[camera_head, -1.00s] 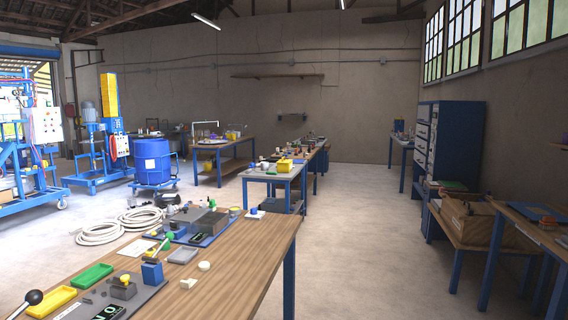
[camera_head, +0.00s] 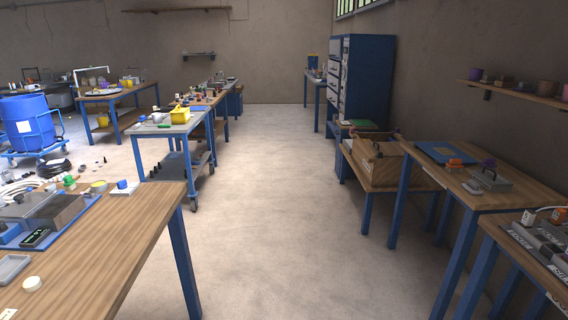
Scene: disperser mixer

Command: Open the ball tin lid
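I cannot pick out the ball tin or its lid for sure. A small round white piece (camera_head: 32,284) lies on the near left wooden table (camera_head: 110,255). A small round yellowish piece (camera_head: 98,186) is near that table's far end. Either is too small to identify. Neither of my grippers is in view.
A wide concrete aisle (camera_head: 270,190) is clear ahead. A grey cart (camera_head: 168,128) with a yellow bin (camera_head: 179,115) stands left of it. Along the right are wooden tables (camera_head: 460,185), a bench with a wooden crate (camera_head: 375,160) and a blue cabinet (camera_head: 370,75).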

